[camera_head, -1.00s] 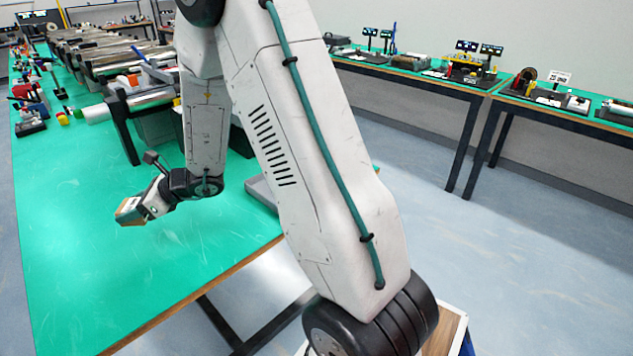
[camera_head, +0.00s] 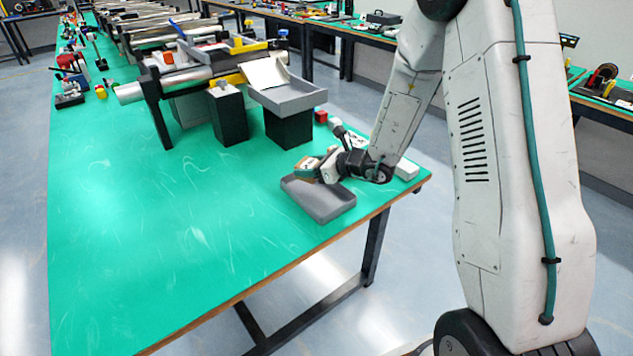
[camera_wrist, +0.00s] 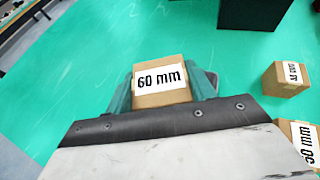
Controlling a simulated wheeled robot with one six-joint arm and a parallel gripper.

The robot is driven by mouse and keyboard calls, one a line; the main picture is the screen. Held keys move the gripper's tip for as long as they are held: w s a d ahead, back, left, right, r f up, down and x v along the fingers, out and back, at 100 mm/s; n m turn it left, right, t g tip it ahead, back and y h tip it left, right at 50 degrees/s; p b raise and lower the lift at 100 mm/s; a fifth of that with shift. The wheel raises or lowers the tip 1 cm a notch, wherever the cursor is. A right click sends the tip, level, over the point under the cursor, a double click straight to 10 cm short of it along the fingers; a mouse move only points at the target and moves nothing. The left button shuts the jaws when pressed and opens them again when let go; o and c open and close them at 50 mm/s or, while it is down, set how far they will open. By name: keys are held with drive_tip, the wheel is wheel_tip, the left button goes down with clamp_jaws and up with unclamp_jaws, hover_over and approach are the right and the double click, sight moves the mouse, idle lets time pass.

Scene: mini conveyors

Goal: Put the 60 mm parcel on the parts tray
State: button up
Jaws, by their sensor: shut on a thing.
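My gripper (camera_head: 318,170) is shut on the 60 mm parcel (camera_wrist: 160,80), a brown cardboard box with a white label reading "60 mm". In the wrist view the parcel sits between the two fingers, with green table top beyond it. In the head view the parcel (camera_head: 307,168) is at the far-left side of a low grey tray (camera_head: 322,203), which lies on the table near its front right corner. My gripper hides part of the tray's far side. I cannot tell the height of the parcel over the table or tray.
Two more labelled cardboard boxes, one small (camera_wrist: 286,78) and one cut off by the frame edge (camera_wrist: 298,140), are on the right in the wrist view. A grey tray on a black stand (camera_head: 288,128) and a black block (camera_head: 228,115) stand behind.

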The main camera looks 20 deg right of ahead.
sight(311, 190)
drive_tip(key=shift+f, duration=2.45)
drive_tip(key=shift+f, duration=0.1)
drive_tip(key=o, duration=1)
